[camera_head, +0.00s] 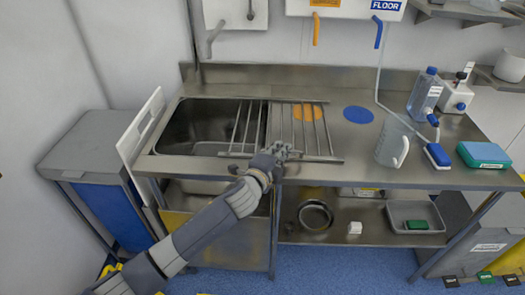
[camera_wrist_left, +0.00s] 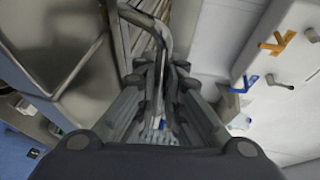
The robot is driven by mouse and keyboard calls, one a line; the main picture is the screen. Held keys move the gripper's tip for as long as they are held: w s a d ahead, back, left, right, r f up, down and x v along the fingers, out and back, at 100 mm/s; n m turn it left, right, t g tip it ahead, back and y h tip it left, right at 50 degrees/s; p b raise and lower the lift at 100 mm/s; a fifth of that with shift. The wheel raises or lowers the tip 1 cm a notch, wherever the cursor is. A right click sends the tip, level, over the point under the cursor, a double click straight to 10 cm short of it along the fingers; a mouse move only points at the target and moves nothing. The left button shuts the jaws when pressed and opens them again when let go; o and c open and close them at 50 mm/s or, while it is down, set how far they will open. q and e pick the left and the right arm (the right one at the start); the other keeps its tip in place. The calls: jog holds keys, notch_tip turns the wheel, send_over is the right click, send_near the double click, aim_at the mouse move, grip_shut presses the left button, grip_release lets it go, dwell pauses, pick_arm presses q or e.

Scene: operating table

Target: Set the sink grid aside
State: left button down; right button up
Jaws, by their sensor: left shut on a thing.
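The sink grid (camera_head: 324,129) is a frame of thin metal bars. In the head view it spans the right part of the sink basin (camera_head: 190,122) and the steel counter to its right, partly over an orange disc (camera_head: 307,113). I cannot tell whether it rests on the counter or is slightly raised. My left gripper (camera_head: 279,151) is shut on the grid's front edge, near its middle. In the left wrist view, a bent metal bar of the grid (camera_wrist_left: 148,14) runs to the fingers (camera_wrist_left: 160,72). The gripper hides part of the front bar. My right gripper is out of view.
A blue disc (camera_head: 358,114) lies on bare counter right of the grid. Further right are a clear jug (camera_head: 391,145), a blue brush (camera_head: 437,155), a bottle (camera_head: 424,95) and a teal box (camera_head: 484,154). A white board (camera_head: 139,135) stands at the sink's left end.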

pick_arm(q)
jog(key=shift+s+d, duration=0.1)
jog(key=shift+d, duration=0.35)
jog(key=c, duration=2)
grip_release()
jog(key=shift+d, duration=0.1)
jog(key=shift+o, duration=0.2)
jog(key=shift+d, duration=0.1)
jog(key=shift+s+a, duration=0.2)
jog(key=shift+a, duration=0.1)
jog(key=v, duration=1.1)
jog(key=shift+s, duration=0.2)
jog(key=shift+d+r, duration=0.1)
jog(key=shift+r, duration=0.05)
